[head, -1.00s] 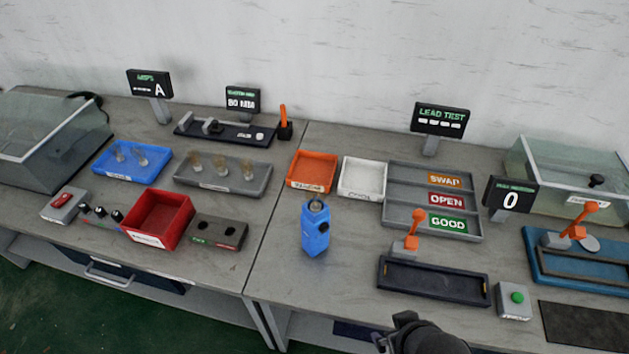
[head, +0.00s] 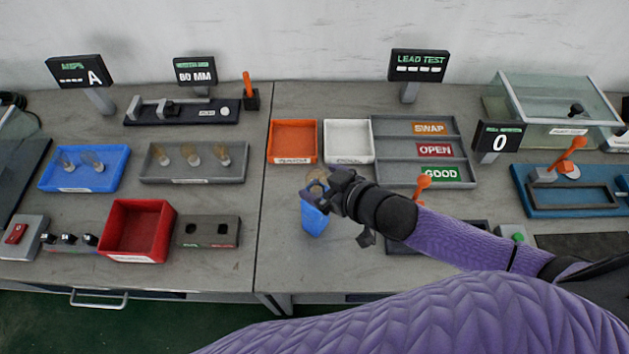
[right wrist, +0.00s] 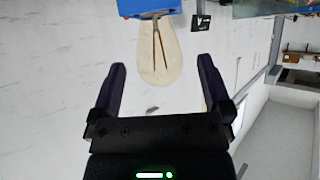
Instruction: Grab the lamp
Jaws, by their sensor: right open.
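A lamp (head: 317,178) with a clear, yellowish bulb sits in the top of a blue holder (head: 313,221) on the right-hand table. In the right wrist view, the lamp (right wrist: 160,50) shows its pale bulb and two thin dark leads, with its base at the blue holder (right wrist: 148,8). My right gripper (head: 332,190) is beside the top of the holder and hides part of it. In the right wrist view, its open fingers (right wrist: 161,63) are on either side of the bulb's rounded end, apart from it. My left gripper is out of view.
More lamps stand in a blue tray (head: 112,181) and a grey tray (head: 205,177) on the left. An orange tray (head: 292,141) and a white tray (head: 348,141) lie behind the holder. A red bin (head: 135,229) stands left. Bare table lies left of the holder.

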